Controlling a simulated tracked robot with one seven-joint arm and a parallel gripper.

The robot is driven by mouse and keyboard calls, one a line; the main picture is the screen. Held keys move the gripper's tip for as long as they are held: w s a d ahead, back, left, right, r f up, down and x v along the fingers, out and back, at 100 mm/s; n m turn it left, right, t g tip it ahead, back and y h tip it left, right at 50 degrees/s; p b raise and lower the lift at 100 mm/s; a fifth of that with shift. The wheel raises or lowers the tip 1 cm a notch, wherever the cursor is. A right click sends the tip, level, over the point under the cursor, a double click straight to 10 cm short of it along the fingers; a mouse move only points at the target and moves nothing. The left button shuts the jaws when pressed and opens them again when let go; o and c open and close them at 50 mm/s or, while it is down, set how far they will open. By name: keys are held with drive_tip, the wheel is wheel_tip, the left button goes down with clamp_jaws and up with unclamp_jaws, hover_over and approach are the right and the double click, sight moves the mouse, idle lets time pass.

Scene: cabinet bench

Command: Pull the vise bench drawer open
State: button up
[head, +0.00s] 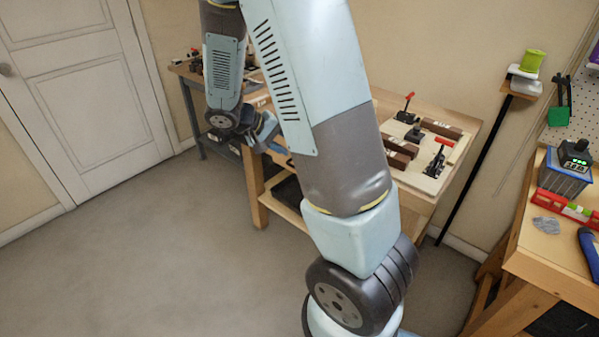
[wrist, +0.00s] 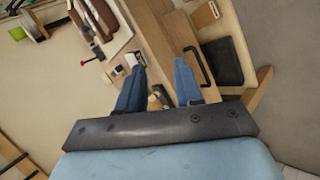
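In the wrist view a wooden bench fills the middle, seen tilted, with a wooden drawer front (wrist: 188,38) and a black bar handle (wrist: 208,70). The drawer looks shut. My gripper (wrist: 158,63) is open and empty, its two blue fingers well apart. Its right finger lies beside the handle in the picture; I cannot tell whether they touch. In the head view the bench (head: 258,195) stands behind my arm. My gripper (head: 276,140) is at its left front, partly hidden, and the drawer handle is hidden there. I cannot make out a vise.
A board with toggle clamps and dark blocks (head: 440,128) lies on the bench top. A dark tray (wrist: 223,62) sits under the bench. Another bench (head: 540,225) at the right holds a battery charger (head: 566,168) and tools. Open floor (head: 150,260) lies to the left.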

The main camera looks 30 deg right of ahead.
drive_tip(key=w+f+n+t+h, duration=0.3)
drive_tip(key=w+f, duration=0.2)
drive_tip(key=f, duration=0.6)
drive_tip(key=w+f+n+t+h, duration=0.2)
drive_tip(key=w+f+t, duration=0.15)
drive_tip(key=f, duration=0.75)
drive_tip(key=x, duration=1.4)
drive_tip(key=shift+w+r, duration=0.15)
drive_tip(key=shift+w, duration=0.05)
drive_tip(key=shift+c, duration=0.4)
clamp_jaws()
